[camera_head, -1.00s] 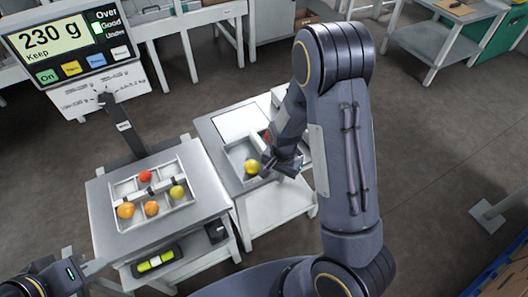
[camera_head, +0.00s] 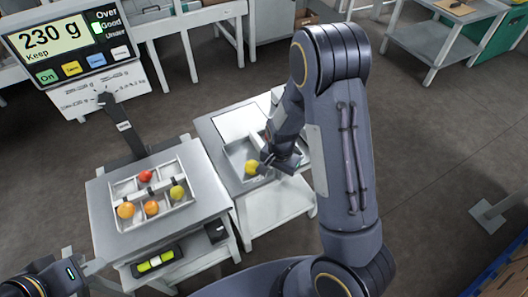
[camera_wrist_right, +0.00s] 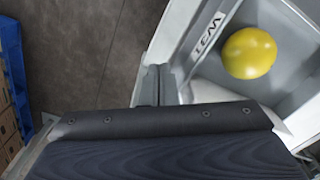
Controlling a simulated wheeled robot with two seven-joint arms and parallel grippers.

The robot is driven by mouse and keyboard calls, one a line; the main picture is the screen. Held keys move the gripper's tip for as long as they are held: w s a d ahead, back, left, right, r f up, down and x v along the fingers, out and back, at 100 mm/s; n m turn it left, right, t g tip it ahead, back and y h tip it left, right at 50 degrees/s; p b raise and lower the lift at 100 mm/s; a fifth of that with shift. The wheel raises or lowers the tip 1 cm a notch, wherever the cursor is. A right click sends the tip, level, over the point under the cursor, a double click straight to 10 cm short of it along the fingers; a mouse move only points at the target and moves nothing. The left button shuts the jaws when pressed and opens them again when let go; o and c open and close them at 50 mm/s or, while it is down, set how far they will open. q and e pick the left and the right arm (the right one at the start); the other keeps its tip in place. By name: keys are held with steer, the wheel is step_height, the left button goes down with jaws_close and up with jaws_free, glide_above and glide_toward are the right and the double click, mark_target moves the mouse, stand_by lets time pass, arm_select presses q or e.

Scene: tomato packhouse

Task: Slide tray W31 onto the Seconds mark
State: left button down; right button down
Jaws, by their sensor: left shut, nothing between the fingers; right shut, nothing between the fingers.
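Tray W31 (camera_head: 234,157) is a pale shallow tray on the right-hand metal table, with a yellow tomato (camera_head: 251,167) in it. In the right wrist view its wall carries a W31 label (camera_wrist_right: 208,35), and the yellow tomato (camera_wrist_right: 248,53) lies inside. My right gripper (camera_head: 266,165) is shut at the tray's near right side; my arm hides part of the tray. I cannot tell whether the fingers touch it. A pale rectangle (camera_head: 240,122) lies behind the tray; no lettering on it is readable. My left gripper (camera_head: 80,262) is shut and empty at the lower left.
A scale table (camera_head: 100,206) stands left of the tray's table, bearing a divided tray (camera_head: 121,190) with several tomatoes. A display (camera_head: 70,45) above reads 230 g. A narrow gap separates the tables. Open floor lies to the right.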

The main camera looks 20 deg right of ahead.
mark_target(253, 131)
steer(key=shift+w+a, duration=0.15)
steer(key=shift+w, duration=2.3)
steer(key=shift+w+a, duration=0.1)
steer(key=shift+w, duration=2.1)
steer(key=shift+w+a+b, duration=0.15)
steer(key=shift+w+b, duration=0.2)
steer(key=shift+w, duration=1.55)
steer(key=shift+w+a+b, duration=0.1)
steer(key=shift+w+b, duration=0.2)
steer(key=shift+w, duration=1.7)
steer(key=shift+w, duration=0.4)
steer(key=shift+s+d, duration=0.2)
steer(key=shift+s, duration=4.05)
